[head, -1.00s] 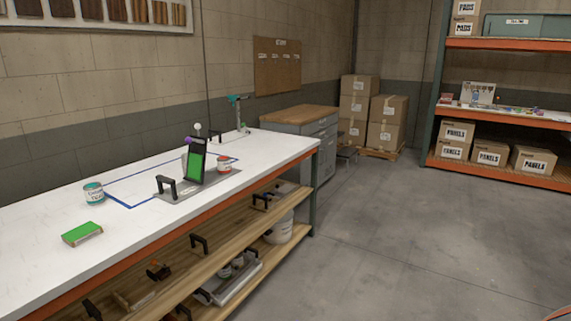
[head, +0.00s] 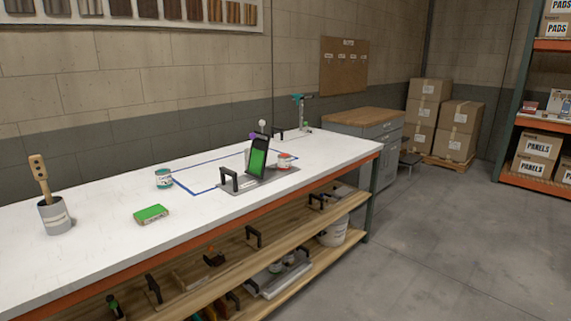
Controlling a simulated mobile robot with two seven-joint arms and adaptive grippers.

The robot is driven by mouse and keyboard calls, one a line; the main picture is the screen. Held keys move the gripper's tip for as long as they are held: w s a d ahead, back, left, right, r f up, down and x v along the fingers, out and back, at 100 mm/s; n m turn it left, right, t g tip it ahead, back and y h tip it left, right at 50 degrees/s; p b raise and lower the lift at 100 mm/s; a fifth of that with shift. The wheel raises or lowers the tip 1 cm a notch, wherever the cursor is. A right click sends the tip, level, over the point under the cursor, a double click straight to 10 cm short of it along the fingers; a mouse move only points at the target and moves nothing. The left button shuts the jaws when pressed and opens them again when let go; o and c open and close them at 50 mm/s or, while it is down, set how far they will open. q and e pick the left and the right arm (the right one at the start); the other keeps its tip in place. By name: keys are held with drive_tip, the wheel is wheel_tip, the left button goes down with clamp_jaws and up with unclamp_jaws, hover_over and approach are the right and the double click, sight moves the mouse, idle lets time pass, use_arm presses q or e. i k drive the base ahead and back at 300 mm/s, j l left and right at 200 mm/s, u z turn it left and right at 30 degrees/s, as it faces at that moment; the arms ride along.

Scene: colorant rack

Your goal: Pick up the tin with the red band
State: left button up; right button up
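A small tin with a red band (head: 284,162) stands at the far part of the white workbench, just right of a dark stand with a green face (head: 258,158). It appears to stand on a grey plate (head: 232,188) with a black handle. A second tin with a teal band (head: 164,178) stands further left on the bench. Neither of my grippers shows in the head view.
The white bench (head: 100,260) also holds a green-topped block (head: 151,214) and a grey pot (head: 54,215) with a wooden-handled tool. Lower shelves hold handled items and a white bucket (head: 334,232). The concrete floor (head: 450,260) on the right is clear. Orange shelving (head: 536,182) stands far right.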

sight(284, 159)
drive_tip(key=i+l+z, duration=0.35)
drive_tip(key=i, duration=0.2)
drive_tip(key=i+l+z, duration=0.3)
drive_tip(key=i, duration=0.3)
drive_tip(key=i+z, duration=0.35)
drive_tip(key=i, duration=0.25)
drive_tip(key=i+u, duration=0.25)
drive_tip(key=i, duration=0.15)
drive_tip(key=i+l+u, duration=0.35)
drive_tip(key=i+u, duration=0.2)
drive_tip(key=i, duration=0.2)
drive_tip(key=i+l+u, duration=0.15)
drive_tip(key=u, duration=0.2)
drive_tip(key=i+l+u, duration=0.2)
drive_tip(key=u, duration=0.2)
drive_tip(key=i+l+u, duration=0.15)
drive_tip(key=u, duration=0.2)
drive_tip(key=k+l, duration=0.05)
drive_tip(key=l, duration=0.05)
